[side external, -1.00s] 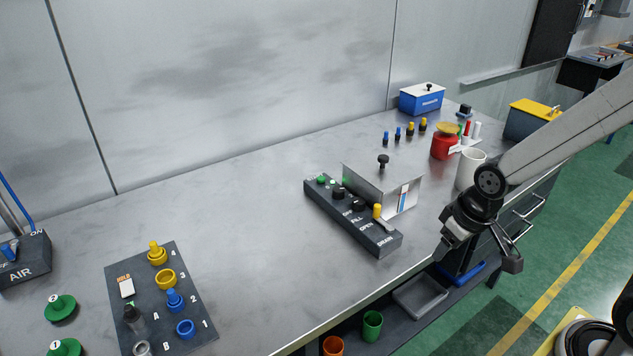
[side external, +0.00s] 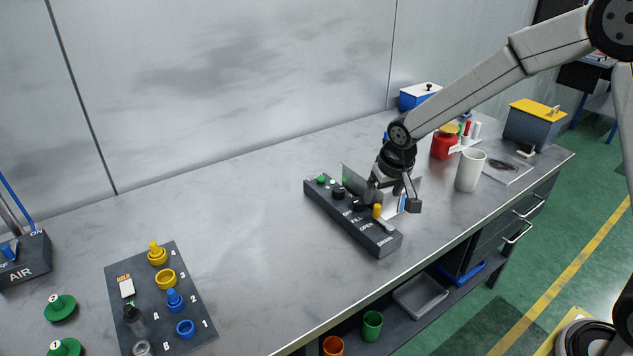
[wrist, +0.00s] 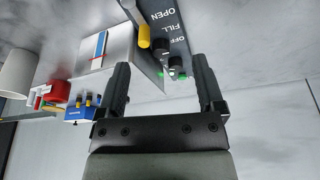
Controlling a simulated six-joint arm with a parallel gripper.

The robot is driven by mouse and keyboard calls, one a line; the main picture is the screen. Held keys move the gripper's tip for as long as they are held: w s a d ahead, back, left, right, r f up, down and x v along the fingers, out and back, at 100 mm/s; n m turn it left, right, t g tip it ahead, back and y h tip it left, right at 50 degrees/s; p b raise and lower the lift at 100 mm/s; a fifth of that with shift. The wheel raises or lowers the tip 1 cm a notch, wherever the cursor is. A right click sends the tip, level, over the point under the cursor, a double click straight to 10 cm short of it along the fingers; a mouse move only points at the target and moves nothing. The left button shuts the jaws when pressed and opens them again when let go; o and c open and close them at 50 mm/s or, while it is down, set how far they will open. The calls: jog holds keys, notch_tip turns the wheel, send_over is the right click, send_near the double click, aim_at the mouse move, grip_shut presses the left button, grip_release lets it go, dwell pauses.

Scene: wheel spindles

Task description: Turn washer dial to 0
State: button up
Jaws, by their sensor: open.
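A dark control panel (side external: 352,222) lies on the bench, with black dials, a yellow-topped lever (side external: 377,211) and a green button (side external: 321,179). The wrist view shows the panel labels OPEN, FILL and OFF, with a black dial (wrist: 161,45) beside the yellow lever (wrist: 144,37). No washer label or dial number is readable, so I cannot tell which dial is the washer's. My gripper (wrist: 161,72) is open and empty, its fingers spread below the panel's dials in the wrist view.
A metal box (wrist: 107,52) with a blue-striped gauge stands against the panel. A white cup (side external: 470,171), a red container (side external: 443,147) and a blue box (side external: 415,97) are farther right. Another dark board (side external: 195,312) lies front left. The bench between is clear.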

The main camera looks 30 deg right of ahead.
aim_at(339, 189)
jog(key=w+f+m+t+h, duration=0.1)
jog(key=w+f+m, duration=0.2)
jog(key=w, duration=1.2)
jog(key=shift+w+d+f, duration=0.2)
jog(key=shift+d+f, duration=0.05)
jog(key=shift+d, duration=0.15)
jog(key=shift+f, duration=0.15)
jog(key=shift+x, duration=3.7)
jog(key=shift+d, duration=0.2)
grip_shut()
